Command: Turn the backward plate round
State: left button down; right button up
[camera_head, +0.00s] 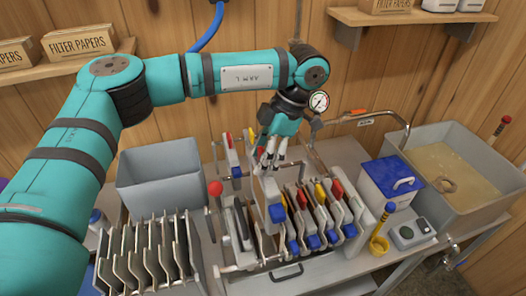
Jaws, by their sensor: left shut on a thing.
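My left gripper (269,157) is above the filter press, shut on the top of a pale plate (263,187). The plate hangs upright, with a blue block (277,213) at its lower right corner. Its lower part overlaps the press in the picture, so I cannot tell whether it is clear of the frame. To its right, several pale plates (322,211) stand in the press with red and yellow tabs on top and blue blocks (312,242) at the near side. My right gripper is not in view.
A rack of several grey plates (150,252) stands front left, before a grey bin (160,180). A red-knobbed lever (215,188) rises left of the press.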

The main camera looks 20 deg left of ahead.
pick_arm(q)
jog(key=shift+s+r, duration=0.1)
dwell(0.4)
notch_tip(320, 180, down, 11)
jog(key=b, duration=0.8)
jog(key=shift+f, duration=0.2)
jog(key=shift+b, duration=0.3)
jog(key=shift+f+b, duration=2.6)
jog(key=shift+f, duration=1.05)
